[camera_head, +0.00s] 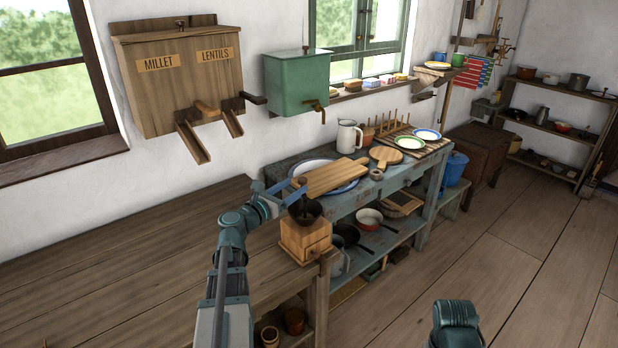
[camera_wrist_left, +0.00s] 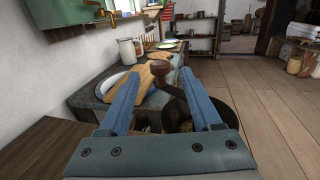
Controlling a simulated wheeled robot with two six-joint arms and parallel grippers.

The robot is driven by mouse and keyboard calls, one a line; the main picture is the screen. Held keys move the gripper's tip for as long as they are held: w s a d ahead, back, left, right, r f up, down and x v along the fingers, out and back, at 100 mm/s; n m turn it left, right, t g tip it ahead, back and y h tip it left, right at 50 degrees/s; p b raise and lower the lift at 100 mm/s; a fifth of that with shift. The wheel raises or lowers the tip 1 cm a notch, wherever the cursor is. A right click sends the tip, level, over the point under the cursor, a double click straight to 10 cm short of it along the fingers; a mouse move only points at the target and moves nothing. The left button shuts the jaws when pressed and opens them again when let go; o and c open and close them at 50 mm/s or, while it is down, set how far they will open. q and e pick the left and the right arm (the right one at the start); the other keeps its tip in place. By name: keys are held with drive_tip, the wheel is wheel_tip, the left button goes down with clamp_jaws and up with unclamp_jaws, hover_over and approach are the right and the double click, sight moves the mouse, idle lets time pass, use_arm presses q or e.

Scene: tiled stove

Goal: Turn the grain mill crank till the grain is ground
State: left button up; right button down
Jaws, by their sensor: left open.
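The grain mill (camera_head: 304,243) is a square wooden box with a dark round hopper (camera_head: 305,211) on top. It stands at the right end of the wooden counter. The crank's brown knob (camera_head: 299,183) sits above the hopper. My left gripper (camera_head: 284,186) is open, with its blue fingers at the knob's height. In the left wrist view the crank knob (camera_wrist_left: 161,68) appears between the fingertips of the left gripper (camera_wrist_left: 162,75); contact cannot be told. My right gripper is out of view.
A cutting board (camera_head: 335,177) lies over a basin on the blue worktable just behind the mill. A white jug (camera_head: 347,137) stands farther back. The wooden dispenser (camera_head: 180,80) and green tank (camera_head: 297,83) hang on the wall. The counter left of the mill is clear.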

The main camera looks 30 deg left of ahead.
use_arm(q)
drive_tip(key=w+d, duration=0.1)
drive_tip(key=w, duration=0.7)
drive_tip(key=shift+d, duration=0.1)
drive_tip(key=shift+c, duration=0.2)
clamp_jaws()
idle(1.0)
